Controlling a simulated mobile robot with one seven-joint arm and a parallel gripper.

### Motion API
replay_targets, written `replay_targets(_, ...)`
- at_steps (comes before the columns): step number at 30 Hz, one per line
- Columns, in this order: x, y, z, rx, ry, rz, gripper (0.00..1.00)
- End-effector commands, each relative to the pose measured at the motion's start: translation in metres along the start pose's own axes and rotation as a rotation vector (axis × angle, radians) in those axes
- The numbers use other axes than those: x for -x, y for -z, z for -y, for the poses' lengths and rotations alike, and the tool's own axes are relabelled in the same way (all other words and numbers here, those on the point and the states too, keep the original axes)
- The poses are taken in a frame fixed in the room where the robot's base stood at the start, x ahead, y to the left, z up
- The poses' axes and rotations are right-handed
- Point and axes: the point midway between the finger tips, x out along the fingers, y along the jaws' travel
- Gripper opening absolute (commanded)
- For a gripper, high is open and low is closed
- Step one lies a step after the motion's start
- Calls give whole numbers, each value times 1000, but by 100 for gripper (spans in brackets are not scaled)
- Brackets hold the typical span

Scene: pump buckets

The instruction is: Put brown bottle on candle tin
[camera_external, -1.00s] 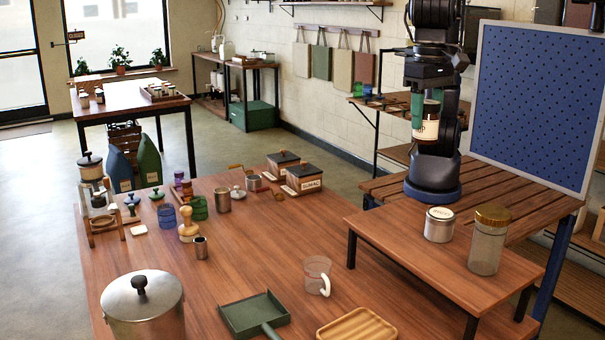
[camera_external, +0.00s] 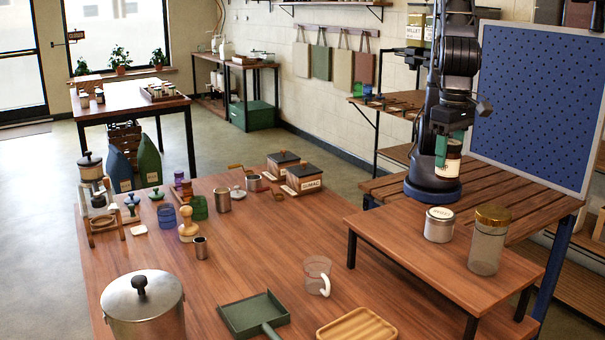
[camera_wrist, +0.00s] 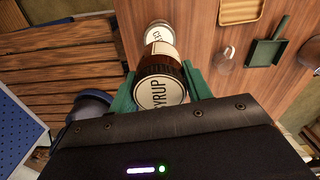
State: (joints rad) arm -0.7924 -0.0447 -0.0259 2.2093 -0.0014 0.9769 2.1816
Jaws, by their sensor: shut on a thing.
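The brown bottle (camera_external: 449,163) has a cream label and hangs upright in my gripper (camera_external: 441,150), between its green fingers. In the wrist view the bottle (camera_wrist: 160,92) shows a round cap lettered SYRUP, with my gripper's green fingers (camera_wrist: 160,95) on both sides. The candle tin (camera_external: 438,225) is a short white and silver tin with a labelled lid, standing on the small raised wooden stand. The bottle is apart from the tin, above and behind it in the external view. In the wrist view the tin (camera_wrist: 158,33) shows just beyond the bottle, partly hidden by it.
A tall glass jar with a gold lid (camera_external: 488,238) stands right of the tin on the wooden stand (camera_external: 400,252). A blue pegboard (camera_external: 540,110) rises behind. On the lower table are a clear cup (camera_external: 317,275), a green dustpan (camera_external: 254,315) and a wooden tray (camera_external: 358,325).

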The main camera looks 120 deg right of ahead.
Motion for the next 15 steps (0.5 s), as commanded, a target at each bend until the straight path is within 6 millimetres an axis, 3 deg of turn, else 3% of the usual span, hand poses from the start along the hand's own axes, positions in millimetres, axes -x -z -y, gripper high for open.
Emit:
replay_targets(6, -37, 0, 0, 0, -2, -1, 21)
replay_targets(15, -55, 0, 0, 1, -1, -1, 21)
